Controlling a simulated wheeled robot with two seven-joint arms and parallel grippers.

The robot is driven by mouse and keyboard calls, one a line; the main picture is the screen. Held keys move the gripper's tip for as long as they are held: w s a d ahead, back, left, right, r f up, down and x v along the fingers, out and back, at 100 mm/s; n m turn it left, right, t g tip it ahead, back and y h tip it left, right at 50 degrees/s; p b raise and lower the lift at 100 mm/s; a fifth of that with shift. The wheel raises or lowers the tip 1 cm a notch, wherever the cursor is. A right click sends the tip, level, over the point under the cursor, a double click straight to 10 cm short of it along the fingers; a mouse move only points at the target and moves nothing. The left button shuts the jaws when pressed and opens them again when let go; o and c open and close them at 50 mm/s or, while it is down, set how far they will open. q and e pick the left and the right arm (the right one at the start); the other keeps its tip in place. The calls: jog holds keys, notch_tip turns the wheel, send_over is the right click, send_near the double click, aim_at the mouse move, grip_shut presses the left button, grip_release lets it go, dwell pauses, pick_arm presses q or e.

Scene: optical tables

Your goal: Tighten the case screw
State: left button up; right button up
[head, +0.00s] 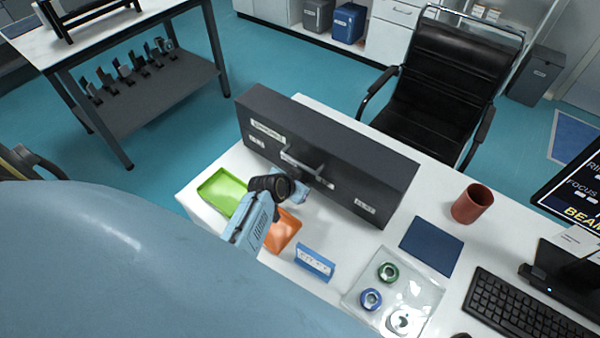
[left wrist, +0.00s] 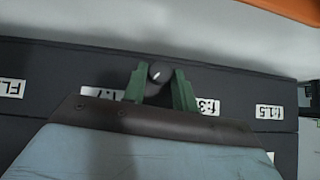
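The case (head: 390,180) is a long dark grey box with white labels, standing on the white table. In the left wrist view its face (left wrist: 50,60) fills the middle. The case screw (left wrist: 159,73) is a dark round knob with a white mark. My left gripper (left wrist: 160,82) has its two green fingers on either side of the knob, with no clear gap, and appears shut on it. In the head view my left gripper (head: 312,172) is at the case's front face, and the screw is too small to make out there. My right gripper is in neither view.
A clear tray (head: 425,290) holds ring-shaped parts. A dark blue mat (head: 432,245), a red-brown cup (head: 472,203) and a keyboard (head: 525,312) are to the right.

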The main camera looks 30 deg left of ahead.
pick_arm(q)
jog(key=c, duration=0.5)
jog(key=shift+a, duration=0.1)
jog(key=shift+a+n+h, duration=0.15)
jog(key=shift+n+h, duration=0.15)
jog(key=shift+h, duration=0.4)
jog(key=shift+a+f+n+h+b, duration=0.1)
jog(key=shift+f+n+h+b, duration=0.1)
jog(key=shift+n+h+b, duration=0.45)
jog(key=shift+a+n+h+b, duration=0.1)
jog(key=shift+n+h+b, duration=0.35)
jog(key=shift+h+b, duration=0.95)
jog(key=o, duration=1)
jog(key=shift+r, duration=0.1)
